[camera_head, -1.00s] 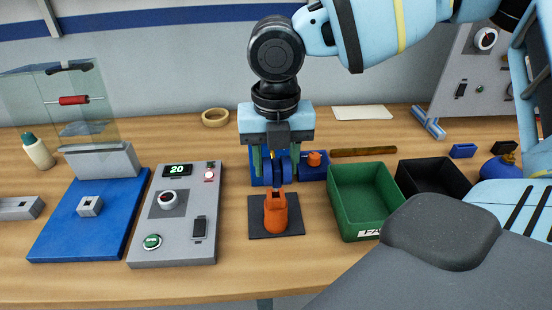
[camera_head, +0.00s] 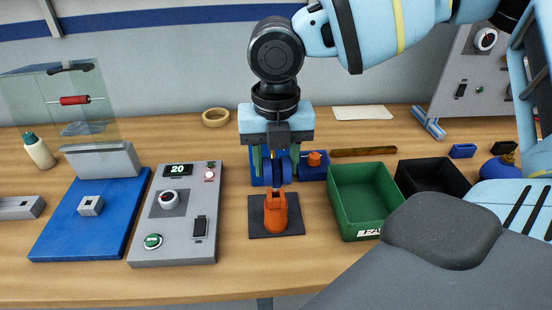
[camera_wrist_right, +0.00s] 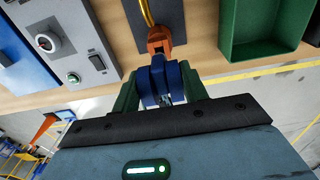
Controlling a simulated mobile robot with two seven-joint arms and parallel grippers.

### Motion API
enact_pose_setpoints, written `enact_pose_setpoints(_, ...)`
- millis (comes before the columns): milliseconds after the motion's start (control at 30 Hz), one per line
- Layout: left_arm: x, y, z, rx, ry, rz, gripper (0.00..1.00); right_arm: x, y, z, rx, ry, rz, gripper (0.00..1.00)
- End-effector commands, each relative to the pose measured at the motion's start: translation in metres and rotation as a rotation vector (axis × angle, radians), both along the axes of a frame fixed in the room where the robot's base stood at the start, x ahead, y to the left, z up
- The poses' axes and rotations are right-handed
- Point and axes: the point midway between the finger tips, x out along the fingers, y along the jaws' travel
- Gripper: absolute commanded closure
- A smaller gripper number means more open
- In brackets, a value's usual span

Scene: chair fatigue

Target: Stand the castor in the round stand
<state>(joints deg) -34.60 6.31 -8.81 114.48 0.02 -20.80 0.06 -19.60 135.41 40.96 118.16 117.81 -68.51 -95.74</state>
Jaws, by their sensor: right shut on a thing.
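The castor (camera_head: 283,170) has dark blue twin wheels. My right gripper (camera_head: 274,168) is shut on it, pointing down, with its green fingers on both sides of the wheels; this shows clearly in the right wrist view (camera_wrist_right: 162,82). A short pale stem shows below the wheels. Directly under it is an orange round stand (camera_head: 275,215) with a raised, notched top, on a dark square plate. The stand also shows in the right wrist view (camera_wrist_right: 159,39), close beyond the castor. I cannot tell whether the stem is inside the stand. My left gripper is not in view.
A blue block with an orange knob (camera_head: 314,158) is behind. A green bin (camera_head: 364,219) and a black bin (camera_head: 437,192) stand to the right. A grey control box (camera_head: 179,231) reading 20 and a blue-based rig (camera_head: 80,233) are left. A tape ring (camera_head: 215,118) lies behind.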

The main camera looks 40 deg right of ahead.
Motion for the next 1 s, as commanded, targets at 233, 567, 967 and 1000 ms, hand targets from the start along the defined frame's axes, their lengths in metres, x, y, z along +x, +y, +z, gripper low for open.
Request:
enact_pose_setpoints(233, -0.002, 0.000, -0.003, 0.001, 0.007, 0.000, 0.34, 0.000, 0.000, -0.005, 0.000, 0.000, 0.000, 0.77)
enact_pose_setpoints(567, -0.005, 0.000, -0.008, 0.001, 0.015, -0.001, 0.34, 0.000, 0.000, -0.012, 0.000, 0.000, 0.000, 0.77)
enact_pose_setpoints(967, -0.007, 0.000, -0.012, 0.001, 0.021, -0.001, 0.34, 0.000, 0.000, -0.020, 0.000, 0.001, 0.000, 0.77)
enact_pose_setpoints(1000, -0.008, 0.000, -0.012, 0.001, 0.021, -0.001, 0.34, 0.000, 0.000, -0.021, 0.000, 0.001, 0.000, 0.77)
